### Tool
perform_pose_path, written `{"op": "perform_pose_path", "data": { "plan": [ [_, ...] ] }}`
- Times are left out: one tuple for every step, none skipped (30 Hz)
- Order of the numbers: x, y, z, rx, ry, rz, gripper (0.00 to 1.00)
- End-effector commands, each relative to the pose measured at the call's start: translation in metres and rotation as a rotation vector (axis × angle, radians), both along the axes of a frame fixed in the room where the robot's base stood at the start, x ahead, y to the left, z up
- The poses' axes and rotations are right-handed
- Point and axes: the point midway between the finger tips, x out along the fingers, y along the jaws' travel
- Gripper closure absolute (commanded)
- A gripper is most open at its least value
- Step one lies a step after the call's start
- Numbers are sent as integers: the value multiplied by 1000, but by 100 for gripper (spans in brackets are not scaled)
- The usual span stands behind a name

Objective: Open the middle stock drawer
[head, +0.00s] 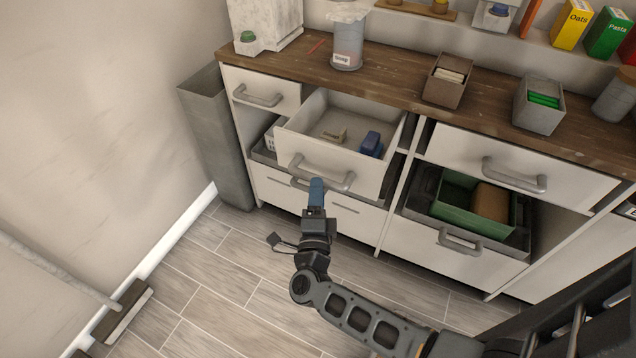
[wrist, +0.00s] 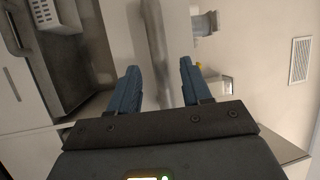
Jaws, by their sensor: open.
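The middle stock drawer (head: 335,152) stands pulled out from the cabinet, with a blue item (head: 371,143) and a small tan item (head: 333,135) inside. Its grey bar handle (head: 320,174) runs across its white front. My gripper (head: 316,188) is just at the lower edge of this handle in the head view. In the wrist view my gripper (wrist: 160,88) shows two blue fingers spread apart, with a pale grey upright strip, seemingly the handle or drawer front, beyond the gap. I cannot tell whether the fingers straddle the handle. Nothing is held.
A wooden counter (head: 400,84) carries boxes and a canister (head: 347,45). A lower right drawer (head: 450,250) is open, holding a green bin (head: 462,195). A grey waste bin (head: 215,130) stands at the left.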

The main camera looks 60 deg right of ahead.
Motion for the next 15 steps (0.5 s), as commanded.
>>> {"op": "perform_pose_path", "data": {
  "plan": [
    [-4, 7, -4, 1, 1, 1, 52],
    [-7, 11, -4, 1, 0, 0, 52],
    [-9, 16, -5, 0, 2, 1, 52],
    [-10, 19, -6, 0, 2, 1, 52],
    [-12, 22, -6, 0, 1, 0, 52],
    [-13, 25, -6, 0, 1, -1, 52],
    [-14, 27, -6, 0, 0, -1, 52],
    [-15, 28, -7, 0, 0, -1, 52],
    [-16, 30, -7, 1, 0, -1, 52],
    [-16, 31, -7, 1, 0, -1, 52],
    [-16, 31, -7, 1, 0, -1, 52],
    [-17, 31, -6, 1, 0, -1, 52],
    [-17, 31, -6, 0, 0, -1, 52],
    [-17, 31, -6, 0, 0, -1, 52],
    [-17, 31, -6, 0, 0, -1, 52]
  ]
}}
